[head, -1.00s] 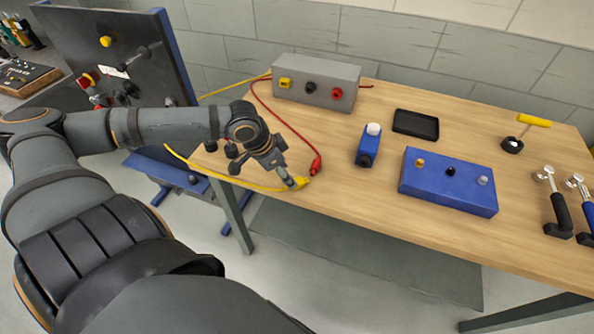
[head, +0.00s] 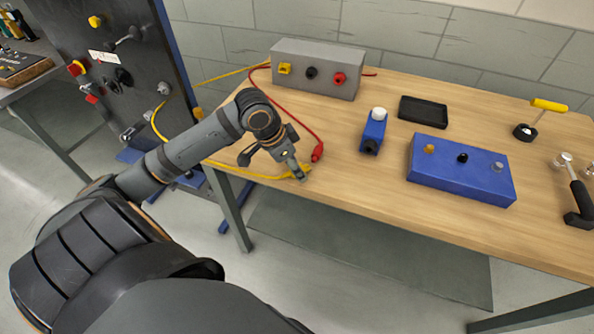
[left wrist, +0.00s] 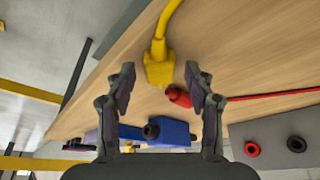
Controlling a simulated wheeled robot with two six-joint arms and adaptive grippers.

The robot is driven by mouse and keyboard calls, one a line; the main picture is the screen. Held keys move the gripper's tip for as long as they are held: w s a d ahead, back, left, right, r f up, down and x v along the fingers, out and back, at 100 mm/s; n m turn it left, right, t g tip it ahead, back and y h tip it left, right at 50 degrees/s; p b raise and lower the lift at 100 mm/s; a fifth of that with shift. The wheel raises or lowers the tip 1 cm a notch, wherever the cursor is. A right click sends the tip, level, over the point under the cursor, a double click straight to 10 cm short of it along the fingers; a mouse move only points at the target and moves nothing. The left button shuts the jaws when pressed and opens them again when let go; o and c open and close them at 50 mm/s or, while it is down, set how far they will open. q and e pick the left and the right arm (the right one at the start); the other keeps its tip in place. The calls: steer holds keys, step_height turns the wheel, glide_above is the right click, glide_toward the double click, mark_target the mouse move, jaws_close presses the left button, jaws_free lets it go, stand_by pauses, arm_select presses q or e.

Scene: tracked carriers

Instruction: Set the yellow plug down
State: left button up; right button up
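The yellow plug (head: 303,170) is at the front left edge of the wooden table (head: 370,185), with its yellow cable running off to the left. My left gripper (head: 299,172) is right at the plug and partly covers it in the head view. In the left wrist view the plug (left wrist: 158,70) appears between the fingertips of the left gripper (left wrist: 160,76), with a gap on each side. The fingers are spread and not touching it. The plug looks to lie on the tabletop, though its underside is hidden. My right gripper is in neither view.
A red plug (head: 317,152) lies close by. A grey socket box (head: 318,70), blue bottle-like item (head: 374,132), black tray (head: 423,112) and blue socket box (head: 462,172) stand further off. A dark upright panel (head: 100,60) is at left.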

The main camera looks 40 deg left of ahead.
mark_target(291, 173)
arm_select(q)
jaws_close()
steer(key=shift+r, duration=0.2)
steer(key=v, duration=0.2)
steer(key=d+p+v, duration=0.1)
steer(key=v, duration=0.2)
steer(key=s+d+r+p, duration=0.3)
steer(key=s+r+p, duration=0.5)
steer(key=p, duration=1.7)
steer(key=s, duration=0.4)
steer(key=shift+p, duration=0.4)
